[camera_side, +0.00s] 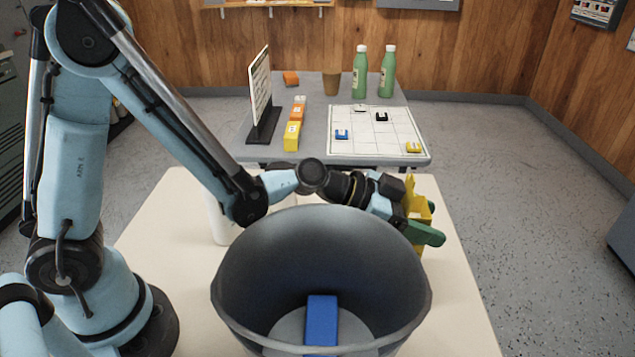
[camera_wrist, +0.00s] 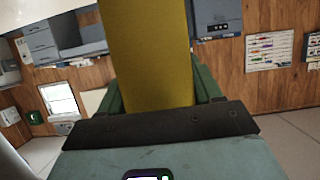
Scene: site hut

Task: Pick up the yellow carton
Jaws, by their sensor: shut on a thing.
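The yellow carton (camera_side: 411,200) is at the right of the near table, just behind the right rim of the grey bin. My gripper (camera_side: 422,218) reaches over from the left, behind the bin, with its green fingers around the carton. In the wrist view the carton (camera_wrist: 148,50) stands out large between the two green fingers of my gripper (camera_wrist: 155,88), which is shut on it. The fingers and the bin hide part of the carton in the side view. I cannot tell whether its bottom touches the table.
The grey bin (camera_side: 245,265) stands in front, with a blue block (camera_side: 321,320) inside. A white object (camera_side: 217,222) is partly hidden behind it. The cream table (camera_side: 465,300) is clear at right. A second table holds green bottles, a cup, a board and small blocks.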

